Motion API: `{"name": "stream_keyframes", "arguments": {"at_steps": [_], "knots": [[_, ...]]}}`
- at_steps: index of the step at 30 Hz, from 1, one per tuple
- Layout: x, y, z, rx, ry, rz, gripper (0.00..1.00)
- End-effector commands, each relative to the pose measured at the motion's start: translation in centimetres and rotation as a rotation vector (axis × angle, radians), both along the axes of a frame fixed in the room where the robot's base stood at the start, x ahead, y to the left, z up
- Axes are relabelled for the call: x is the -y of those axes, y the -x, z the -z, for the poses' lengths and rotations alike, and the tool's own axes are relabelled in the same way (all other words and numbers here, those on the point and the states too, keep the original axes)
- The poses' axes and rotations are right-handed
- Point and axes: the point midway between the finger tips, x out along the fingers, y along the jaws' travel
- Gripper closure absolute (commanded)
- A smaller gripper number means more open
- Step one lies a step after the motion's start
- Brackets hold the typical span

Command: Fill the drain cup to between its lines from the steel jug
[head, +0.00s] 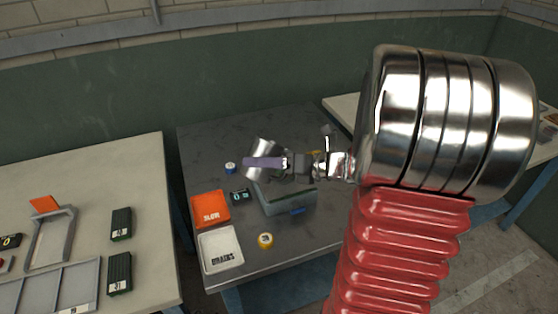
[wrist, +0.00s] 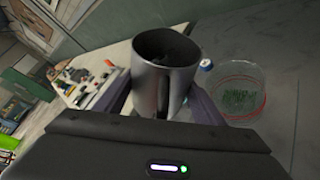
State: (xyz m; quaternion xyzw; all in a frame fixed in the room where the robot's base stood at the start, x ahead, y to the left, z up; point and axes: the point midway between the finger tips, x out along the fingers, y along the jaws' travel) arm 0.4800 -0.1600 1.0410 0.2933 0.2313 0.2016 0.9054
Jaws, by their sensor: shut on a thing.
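The steel jug (wrist: 165,70) is between the two fingers of my gripper (wrist: 160,103) in the wrist view, mouth showing. Its inside is dark, and I cannot tell the water level. In the head view the jug (head: 264,147) is partly covered by a purple finger of my gripper (head: 266,162) and looks tilted above the dark table. A clear round cup (wrist: 241,97) with red lines stands right of the jug in the wrist view, apart from it, with green grass-like matter inside or showing through. I cannot make out this cup in the head view.
A pale bench (head: 90,185) stands left.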

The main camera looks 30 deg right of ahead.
Motion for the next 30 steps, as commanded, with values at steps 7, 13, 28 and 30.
{"name": "stream_keyframes", "arguments": {"at_steps": [7, 13, 28, 30], "knots": [[0.28, -0.06, -0.42, -0.015, -0.055, 0.004, 0.76], [0.33, -0.07, -0.60, -0.022, -0.083, 0.004, 0.76], [0.52, -0.01, -0.65, -0.048, -0.165, 0.008, 0.76], [0.56, 0.01, -0.61, -0.053, -0.180, 0.008, 0.76]]}}
